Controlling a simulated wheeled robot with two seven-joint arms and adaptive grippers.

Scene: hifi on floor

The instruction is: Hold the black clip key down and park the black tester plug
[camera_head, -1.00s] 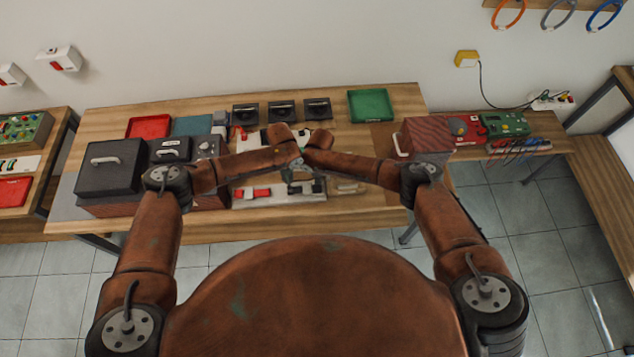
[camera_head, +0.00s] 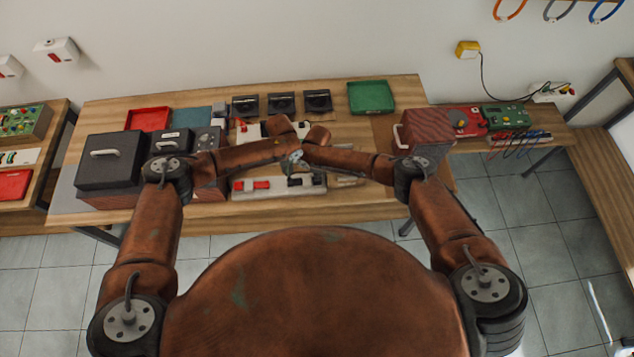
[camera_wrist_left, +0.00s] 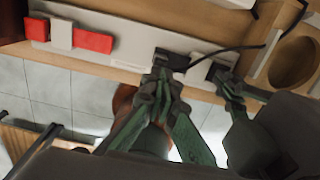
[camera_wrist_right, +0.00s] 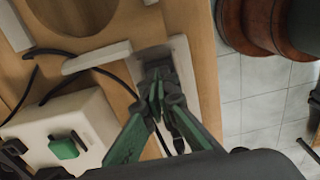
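The black clip key (camera_wrist_left: 172,60) sits on a long white strip (camera_wrist_left: 128,50) in the left wrist view, to the right of red and white blocks. My left gripper (camera_wrist_left: 160,82) has its fingers together at the key's near edge and partly covers it. My right gripper (camera_wrist_right: 157,82) has its fingers together over the strip's end; its fingertip also shows in the left wrist view. A black cable (camera_wrist_left: 226,50) runs to the black clip area. The tester plug itself is not clearly distinguishable; gripper parts hide the cable's end. In the head view, arms hide most of both grippers.
A white box with a green key (camera_wrist_right: 65,145) stands beside the strip. Black and grey boxes (camera_head: 110,165) stand at the table's left, a dark red box (camera_head: 425,133) at the right.

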